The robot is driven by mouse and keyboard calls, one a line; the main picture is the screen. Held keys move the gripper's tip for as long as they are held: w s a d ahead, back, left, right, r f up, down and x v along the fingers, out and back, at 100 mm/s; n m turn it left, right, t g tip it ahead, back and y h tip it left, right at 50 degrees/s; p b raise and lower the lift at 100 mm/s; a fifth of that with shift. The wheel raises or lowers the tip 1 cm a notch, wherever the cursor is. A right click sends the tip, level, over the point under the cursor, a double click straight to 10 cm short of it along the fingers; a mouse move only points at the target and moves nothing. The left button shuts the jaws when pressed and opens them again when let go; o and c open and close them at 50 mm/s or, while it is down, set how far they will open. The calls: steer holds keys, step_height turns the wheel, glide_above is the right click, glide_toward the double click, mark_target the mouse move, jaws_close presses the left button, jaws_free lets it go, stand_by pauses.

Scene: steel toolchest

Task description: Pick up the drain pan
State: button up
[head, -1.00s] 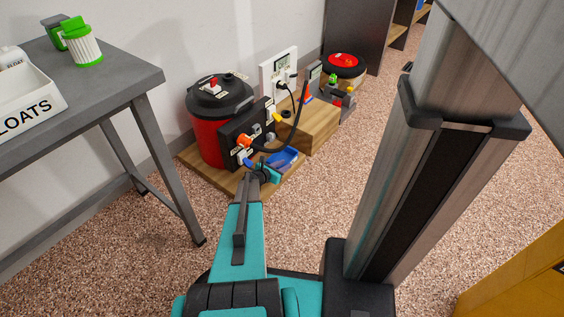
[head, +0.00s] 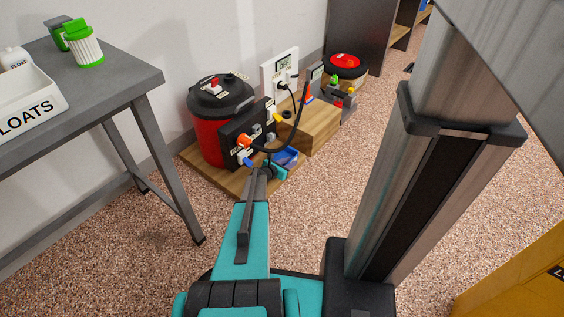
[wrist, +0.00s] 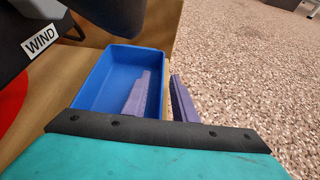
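The drain pan is a small blue open tray (wrist: 108,72); it lies on the wooden base board and looks empty apart from one finger. It also shows in the head view (head: 288,157), partly hidden by my wrist. In the wrist view my gripper (wrist: 160,76) is open at the pan's right wall. One finger reaches over the inside of the pan and the other is outside it, with the wall between them. I cannot tell whether either finger touches the wall.
A red drum with a black lid (head: 219,100) and a black panel (head: 240,135) with fittings and a cable stand beside the pan. A wooden block (head: 315,125) is behind it. A grey table (head: 130,80) is at left.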

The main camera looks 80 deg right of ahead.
stand_by(0.5)
jaws_close()
steer(key=shift+r, duration=0.2)
steer(key=shift+r+p, duration=0.4)
steer(key=shift+r, duration=0.25)
step_height(320, 180, up, 2)
steer(key=shift+r+p, duration=0.15)
steer(key=shift+p, duration=0.45)
steer(key=s+a+r+p, duration=0.1)
steer(key=s+a+p, duration=0.1)
steer(key=s+a, duration=0.7)
steer(key=shift+s+a, duration=0.35)
steer(key=shift+a, duration=1.55)
